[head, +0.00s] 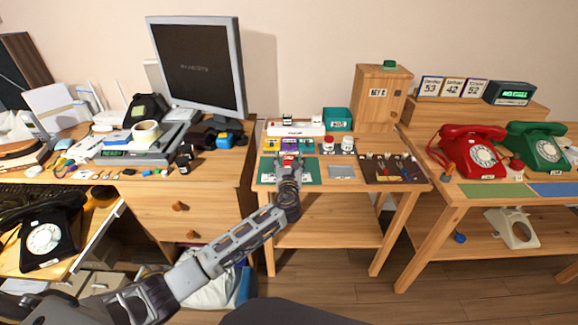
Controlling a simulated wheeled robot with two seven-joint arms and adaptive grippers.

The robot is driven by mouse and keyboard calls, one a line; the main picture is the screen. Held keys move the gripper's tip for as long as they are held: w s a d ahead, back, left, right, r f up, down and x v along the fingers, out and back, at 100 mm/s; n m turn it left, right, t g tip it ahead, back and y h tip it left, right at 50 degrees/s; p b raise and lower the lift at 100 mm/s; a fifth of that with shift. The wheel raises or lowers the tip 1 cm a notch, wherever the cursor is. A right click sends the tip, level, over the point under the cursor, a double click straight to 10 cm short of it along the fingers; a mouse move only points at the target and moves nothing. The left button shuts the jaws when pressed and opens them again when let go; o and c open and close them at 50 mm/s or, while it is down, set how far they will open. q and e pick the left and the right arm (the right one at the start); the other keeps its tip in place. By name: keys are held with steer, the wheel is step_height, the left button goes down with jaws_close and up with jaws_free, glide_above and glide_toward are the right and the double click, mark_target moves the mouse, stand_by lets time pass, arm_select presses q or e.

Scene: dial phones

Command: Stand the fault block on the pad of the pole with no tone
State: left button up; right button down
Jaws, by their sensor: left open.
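My left gripper (289,166) is open, reaching over the dark green mat (307,171) on the middle table. A small red thing (288,157) shows right at its fingertips; it may be the fault block, but I cannot tell, nor whether the fingers touch it. On the right table stand a red dial phone (470,150) and a green dial phone (538,147). A green pad (495,190) and a blue pad (556,189) lie in front of them. I cannot tell which pad belongs to the pole with no tone. My right gripper is not in view.
A wooden cabinet (382,95), a teal box (337,119) and a dark tool board (393,171) share the middle table (330,189). A display (510,94) with green text and number cards stand behind the phones. A cluttered desk fills the left.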

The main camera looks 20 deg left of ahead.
mark_target(289, 158)
arm_select(q)
steer(key=shift+w+a, duration=0.1)
steer(key=shift+w, duration=0.2)
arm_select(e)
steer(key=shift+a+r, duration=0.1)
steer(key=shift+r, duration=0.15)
arm_select(q)
steer(key=c, duration=1.2)
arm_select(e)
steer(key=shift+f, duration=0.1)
arm_select(q)
steer(key=shift+r, duration=0.2)
